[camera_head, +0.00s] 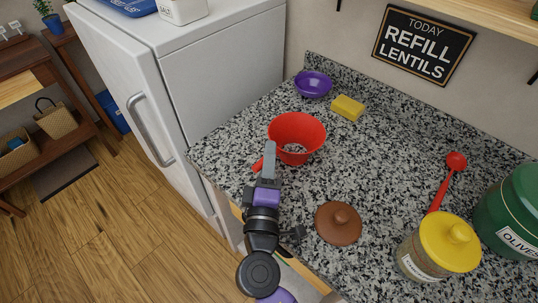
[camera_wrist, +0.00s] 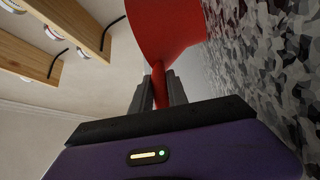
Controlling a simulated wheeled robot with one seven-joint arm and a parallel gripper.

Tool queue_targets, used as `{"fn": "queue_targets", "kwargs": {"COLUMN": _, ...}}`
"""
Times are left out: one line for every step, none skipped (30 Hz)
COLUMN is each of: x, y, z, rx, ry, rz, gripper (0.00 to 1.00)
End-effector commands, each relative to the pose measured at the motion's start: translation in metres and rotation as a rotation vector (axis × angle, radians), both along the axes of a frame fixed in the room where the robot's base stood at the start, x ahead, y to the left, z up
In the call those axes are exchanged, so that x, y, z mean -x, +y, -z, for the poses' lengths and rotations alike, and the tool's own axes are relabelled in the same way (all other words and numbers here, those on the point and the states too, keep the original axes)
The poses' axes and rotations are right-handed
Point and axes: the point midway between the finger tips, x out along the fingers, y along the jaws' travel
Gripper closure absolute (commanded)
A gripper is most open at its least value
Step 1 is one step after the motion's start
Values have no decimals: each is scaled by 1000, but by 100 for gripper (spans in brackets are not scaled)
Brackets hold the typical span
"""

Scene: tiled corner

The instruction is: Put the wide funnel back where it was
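The wide funnel (camera_head: 297,130) is red, with a broad mouth facing up and speckled grey showing through its bottom opening. It is at the left part of the counter; whether it touches the counter is unclear. In the wrist view the red funnel (camera_wrist: 165,30) fills the top middle, and its narrow red handle runs down between my fingers. My gripper (camera_head: 269,160) is at the funnel's near-left side. In the wrist view my gripper (camera_wrist: 160,90) has one finger on each side of the handle, closed on it. A red end sticks out left of the fingers.
The speckled counter (camera_head: 240,150) also bears a purple bowl (camera_head: 313,84), yellow sponge (camera_head: 347,108), brown knobbed lid (camera_head: 339,222), red scoop (camera_head: 447,180), yellow-lidded jar (camera_head: 430,252) and green olives jar (camera_head: 512,212). A white fridge (camera_head: 210,90) stands left. The counter's middle is clear.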

Motion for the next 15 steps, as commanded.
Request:
{"fn": "queue_targets", "kwargs": {"x": 0, "y": 0, "z": 0, "rx": -1, "ry": 0, "rz": 0, "gripper": 71}}
{"fn": "queue_targets", "kwargs": {"x": 0, "y": 0, "z": 0, "rx": -1, "ry": 0, "rz": 0, "gripper": 65}}
{"fn": "queue_targets", "kwargs": {"x": 0, "y": 0, "z": 0, "rx": -1, "ry": 0, "rz": 0, "gripper": 59}}
{"fn": "queue_targets", "kwargs": {"x": 0, "y": 0, "z": 0, "rx": -1, "ry": 0, "rz": 0, "gripper": 59}}
{"fn": "queue_targets", "kwargs": {"x": 0, "y": 0, "z": 0, "rx": -1, "ry": 0, "rz": 0, "gripper": 59}}
{"fn": "queue_targets", "kwargs": {"x": 0, "y": 0, "z": 0, "rx": -1, "ry": 0, "rz": 0, "gripper": 59}}
{"fn": "queue_targets", "kwargs": {"x": 0, "y": 0, "z": 0, "rx": -1, "ry": 0, "rz": 0, "gripper": 59}}
{"fn": "queue_targets", "kwargs": {"x": 0, "y": 0, "z": 0, "rx": -1, "ry": 0, "rz": 0, "gripper": 59}}
{"fn": "queue_targets", "kwargs": {"x": 0, "y": 0, "z": 0, "rx": -1, "ry": 0, "rz": 0, "gripper": 59}}
{"fn": "queue_targets", "kwargs": {"x": 0, "y": 0, "z": 0, "rx": -1, "ry": 0, "rz": 0, "gripper": 59}}
{"fn": "queue_targets", "kwargs": {"x": 0, "y": 0, "z": 0, "rx": -1, "ry": 0, "rz": 0, "gripper": 59}}
{"fn": "queue_targets", "kwargs": {"x": 0, "y": 0, "z": -1, "rx": -1, "ry": 0, "rz": 0, "gripper": 59}}
{"fn": "queue_targets", "kwargs": {"x": 0, "y": 0, "z": -1, "rx": -1, "ry": 0, "rz": 0, "gripper": 59}}
{"fn": "queue_targets", "kwargs": {"x": 0, "y": 0, "z": -2, "rx": -1, "ry": 0, "rz": 0, "gripper": 59}}
{"fn": "queue_targets", "kwargs": {"x": 0, "y": 0, "z": -5, "rx": -1, "ry": 0, "rz": 0, "gripper": 59}}
